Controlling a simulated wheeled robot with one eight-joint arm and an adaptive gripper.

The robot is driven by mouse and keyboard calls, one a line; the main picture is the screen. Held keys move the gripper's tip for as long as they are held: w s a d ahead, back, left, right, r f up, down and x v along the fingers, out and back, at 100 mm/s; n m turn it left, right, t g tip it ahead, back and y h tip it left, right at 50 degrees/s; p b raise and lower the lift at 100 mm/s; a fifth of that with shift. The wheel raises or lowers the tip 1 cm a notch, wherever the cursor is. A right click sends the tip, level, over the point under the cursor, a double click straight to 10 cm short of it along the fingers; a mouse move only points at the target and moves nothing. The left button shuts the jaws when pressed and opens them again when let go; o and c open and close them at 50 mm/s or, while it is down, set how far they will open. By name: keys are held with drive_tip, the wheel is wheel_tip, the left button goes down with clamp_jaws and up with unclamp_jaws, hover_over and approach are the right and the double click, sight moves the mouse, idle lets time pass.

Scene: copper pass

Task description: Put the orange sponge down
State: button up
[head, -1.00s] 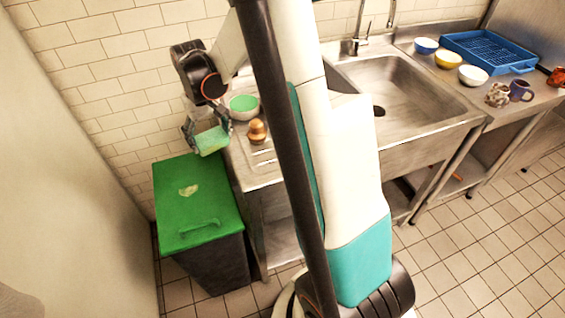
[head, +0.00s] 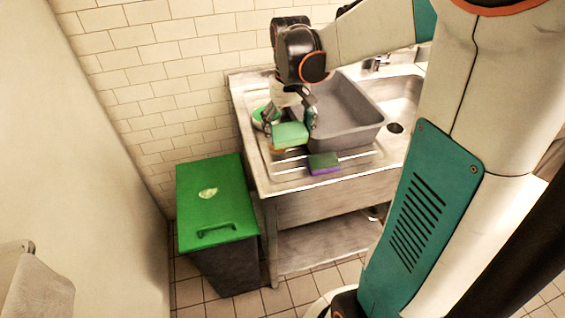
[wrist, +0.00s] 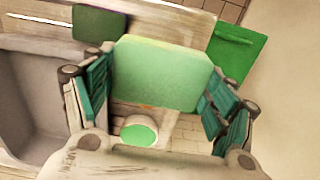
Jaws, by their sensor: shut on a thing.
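A sponge with a pale green top (head: 290,134) is held between the fingers of my gripper (head: 290,126). Its underside is mostly hidden, with only a thin warm-coloured edge showing below the green. In the wrist view the green face of the held sponge (wrist: 160,75) fills the space between the two teal fingers of my gripper (wrist: 157,95).
A green-and-purple sponge (head: 324,164) lies on the drainboard to the right. A grey tub (head: 350,118) stands behind it. A green-lined white bowl (wrist: 140,132) is close to my gripper. A green-lidded bin (head: 215,200) stands left of the counter. The drainboard's front-left corner is clear.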

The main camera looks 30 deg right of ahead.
sight(287, 175)
wheel_tip(287, 175, down, 14)
drive_tip(key=b, duration=0.4)
drive_tip(key=shift+f, duration=0.2)
drive_tip(key=shift+b, duration=0.35)
drive_tip(key=shift+f, duration=0.2)
drive_tip(key=o, duration=0.8)
drive_tip(key=shift+r, duration=0.1)
wheel_tip(287, 175, up, 12)
drive_tip(key=p, duration=0.4)
drive_tip(key=shift+r, duration=0.15)
